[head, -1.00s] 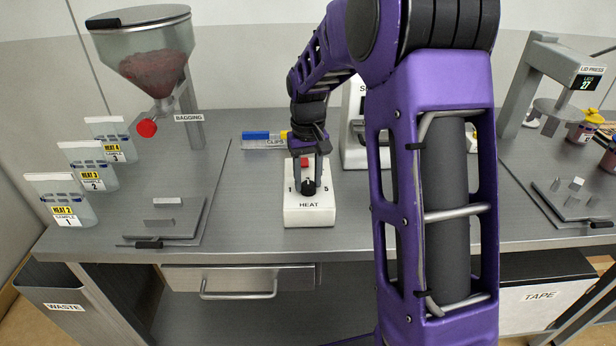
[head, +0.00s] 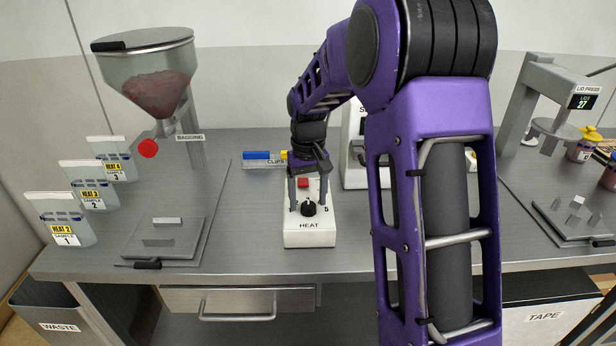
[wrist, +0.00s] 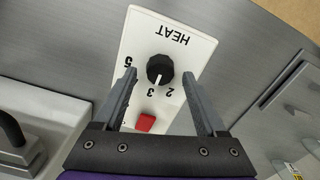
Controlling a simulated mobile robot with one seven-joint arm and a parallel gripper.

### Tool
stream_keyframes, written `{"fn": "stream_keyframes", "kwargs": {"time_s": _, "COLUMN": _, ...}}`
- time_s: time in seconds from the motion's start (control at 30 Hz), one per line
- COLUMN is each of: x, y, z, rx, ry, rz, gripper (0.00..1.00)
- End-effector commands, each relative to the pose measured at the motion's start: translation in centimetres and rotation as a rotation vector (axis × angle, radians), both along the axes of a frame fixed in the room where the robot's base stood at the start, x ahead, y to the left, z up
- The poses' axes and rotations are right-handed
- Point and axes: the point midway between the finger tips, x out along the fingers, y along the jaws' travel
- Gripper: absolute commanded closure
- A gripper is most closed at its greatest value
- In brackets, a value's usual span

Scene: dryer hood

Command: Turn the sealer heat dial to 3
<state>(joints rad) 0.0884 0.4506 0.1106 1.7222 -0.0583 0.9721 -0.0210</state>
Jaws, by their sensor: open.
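The sealer heat control is a white box (head: 309,239) marked HEAT, with a black round dial (head: 308,208) and a red button (head: 303,183). In the wrist view the dial (wrist: 160,69) has a white pointer line aimed at about the printed 3 (wrist: 151,91), on the side towards the 2. My gripper (wrist: 159,75) is open, with one finger on each side of the dial and a visible gap to it on both sides. In the head view my gripper (head: 307,205) is over the box; its fingers hide the 1.
A clips tray (head: 262,160) lies behind the box at left. A bagging hopper (head: 150,85) and sample bags marked with heat numbers (head: 60,222) stand at left. A white machine (head: 352,165) is close behind at right, partly hidden by my arm.

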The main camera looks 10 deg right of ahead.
Motion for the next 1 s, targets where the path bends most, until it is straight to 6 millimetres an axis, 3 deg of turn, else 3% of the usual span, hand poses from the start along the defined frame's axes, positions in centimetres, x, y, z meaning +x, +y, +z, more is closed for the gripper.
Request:
{"fn": "stream_keyframes", "kwargs": {"time_s": 0.17, "x": 0.1, "y": 0.0, "z": 3.0, "rx": 0.0, "ry": -0.006, "rz": 0.0, "gripper": 0.27}}
{"fn": "stream_keyframes", "kwargs": {"time_s": 0.6, "x": 0.1, "y": 0.0, "z": 13.5, "rx": -0.001, "ry": -0.005, "rz": 0.001, "gripper": 0.27}}
{"fn": "stream_keyframes", "kwargs": {"time_s": 0.8, "x": 0.1, "y": 0.0, "z": 16.2, "rx": -0.001, "ry": -0.004, "rz": 0.001, "gripper": 0.27}}
{"fn": "stream_keyframes", "kwargs": {"time_s": 1.0, "x": 0.0, "y": 0.0, "z": 17.1, "rx": 0.0, "ry": -0.002, "rz": 0.0, "gripper": 0.27}}
